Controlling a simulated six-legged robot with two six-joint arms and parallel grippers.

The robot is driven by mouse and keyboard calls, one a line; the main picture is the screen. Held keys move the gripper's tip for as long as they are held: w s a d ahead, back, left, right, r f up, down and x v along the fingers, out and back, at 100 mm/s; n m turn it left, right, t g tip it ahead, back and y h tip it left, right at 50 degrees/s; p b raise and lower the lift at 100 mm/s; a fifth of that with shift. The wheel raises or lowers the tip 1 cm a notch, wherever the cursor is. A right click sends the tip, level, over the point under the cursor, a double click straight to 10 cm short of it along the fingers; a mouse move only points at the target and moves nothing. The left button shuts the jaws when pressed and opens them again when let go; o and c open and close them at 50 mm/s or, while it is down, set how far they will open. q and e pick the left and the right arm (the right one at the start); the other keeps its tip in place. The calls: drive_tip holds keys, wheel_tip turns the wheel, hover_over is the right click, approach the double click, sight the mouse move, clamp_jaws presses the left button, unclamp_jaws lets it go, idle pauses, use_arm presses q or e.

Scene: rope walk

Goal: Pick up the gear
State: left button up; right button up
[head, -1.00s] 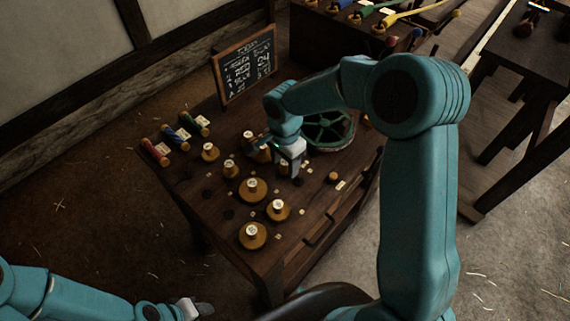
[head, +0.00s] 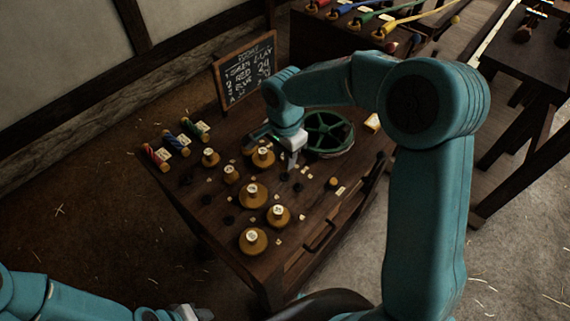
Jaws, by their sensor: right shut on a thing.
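Several brass-coloured gears with pale numbered tops stand on the dark wooden table. They include a wide gear (head: 252,196), a front gear (head: 253,241) and a gear (head: 263,158) just left of my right gripper. My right gripper (head: 292,161) comes down over the table among the gears, beside the green spoked wheel (head: 328,134). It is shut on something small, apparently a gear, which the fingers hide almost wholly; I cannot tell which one. My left gripper (head: 192,314) is low at the bottom edge, away from the table; its jaws are too dark and cut off to read.
A chalkboard (head: 245,72) stands at the table's back edge. Red, blue and green spools (head: 175,143) lie at the left. A rack of coloured rods (head: 380,18) is behind. Small dark holes and pale tags dot the tabletop (head: 310,215).

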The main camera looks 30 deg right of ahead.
wheel_tip(320, 180, up, 20)
drive_tip(key=p, duration=0.5)
drive_tip(key=shift+f, duration=0.25)
idle(0.6)
